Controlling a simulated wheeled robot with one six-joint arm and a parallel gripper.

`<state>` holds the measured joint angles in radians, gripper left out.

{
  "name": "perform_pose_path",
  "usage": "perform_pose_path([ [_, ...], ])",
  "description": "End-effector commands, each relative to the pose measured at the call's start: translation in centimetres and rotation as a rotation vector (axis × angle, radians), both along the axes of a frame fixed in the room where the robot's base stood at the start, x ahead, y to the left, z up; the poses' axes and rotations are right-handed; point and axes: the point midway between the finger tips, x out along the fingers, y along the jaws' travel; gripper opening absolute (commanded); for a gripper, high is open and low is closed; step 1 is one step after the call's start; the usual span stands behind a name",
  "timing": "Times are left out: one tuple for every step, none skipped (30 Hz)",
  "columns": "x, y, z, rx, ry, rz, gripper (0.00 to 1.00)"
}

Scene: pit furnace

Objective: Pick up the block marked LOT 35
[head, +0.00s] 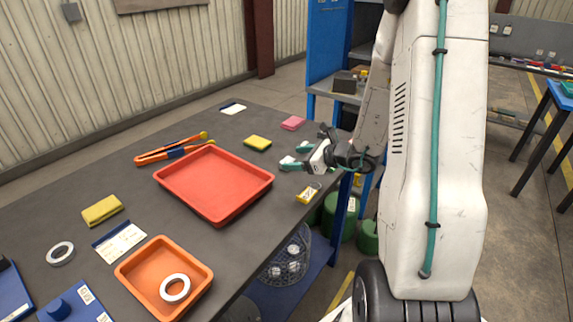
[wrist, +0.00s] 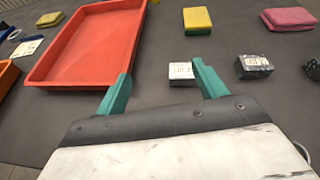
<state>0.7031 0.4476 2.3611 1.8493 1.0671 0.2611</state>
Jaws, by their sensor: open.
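In the wrist view a small pale block (wrist: 182,74) with dark print on its face sits on the grey table, beyond and between my fingertips, closer to the right one. A dark block with a white label (wrist: 254,66) stands to its right, and another dark block (wrist: 313,69) is cut by the right edge. The print is too small to read, so I cannot tell which is LOT 35. My gripper (wrist: 161,69) is open and empty, its teal fingers apart. In the head view my gripper (head: 296,157) is over the table's right side; I cannot make out the blocks there.
A red tray (head: 215,184) lies left of my gripper. A yellow sponge (head: 257,143) and a pink sponge (head: 293,123) lie behind. A yellow tagged item (head: 308,193) is near the table edge. An orange tray (head: 140,262) holds a white ring.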

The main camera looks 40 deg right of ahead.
Motion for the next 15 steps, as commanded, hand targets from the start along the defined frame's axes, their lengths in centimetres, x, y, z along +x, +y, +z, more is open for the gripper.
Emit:
perform_pose_path([
  [-0.1,-1.4,-1.2,0.029,0.016,-0.058,0.71],
  [-0.1,-2.0,-1.7,0.041,0.022,-0.087,0.71],
  [-0.1,-2.6,-2.2,0.054,0.028,-0.114,0.71],
  [0.0,-2.9,-2.5,0.062,0.031,-0.130,0.71],
  [0.1,-3.1,-2.7,0.067,0.034,-0.140,0.71],
  [0.3,-3.3,-2.9,0.071,0.035,-0.151,0.71],
  [0.6,-3.2,-3.1,0.074,0.036,-0.154,0.71],
  [0.9,-3.2,-3.3,0.074,0.036,-0.155,0.71],
  [1.3,-3.0,-3.4,0.073,0.036,-0.155,0.71],
  [1.6,-2.9,-3.5,0.074,0.035,-0.154,0.71],
  [1.9,-2.8,-3.6,0.073,0.035,-0.153,0.71],
  [2.2,-2.6,-3.8,0.073,0.036,-0.153,0.71],
  [2.4,-2.6,-3.9,0.073,0.036,-0.153,0.71],
  [2.6,-2.5,-3.9,0.073,0.036,-0.153,0.71],
  [2.9,-2.3,-4.0,0.073,0.036,-0.153,0.71],
])
